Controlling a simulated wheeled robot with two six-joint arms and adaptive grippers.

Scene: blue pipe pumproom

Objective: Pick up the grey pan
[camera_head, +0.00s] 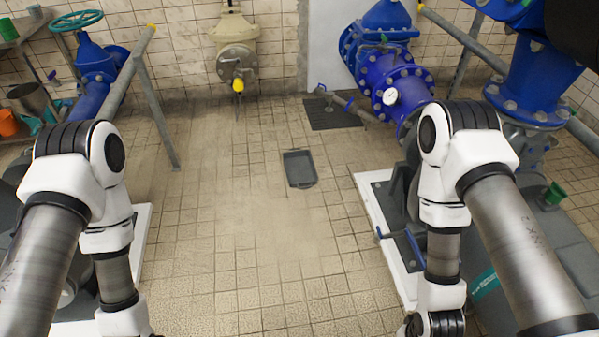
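A grey rectangular pan (300,169) lies flat on the tiled floor near the middle of the view, with a raised rim and nothing visible in it. My two arms come in at the lower left and lower right, well apart from the pan. Both bend downward and leave the bottom of the picture, so neither gripper shows.
The tiled floor (240,230) around the pan is clear. A dark floor grate (333,114) lies behind it. Blue pipework with a gauge (390,97) and a white-edged plinth (385,240) stand right. Blue pipes (95,75), a railing and a metal pot (32,101) are left.

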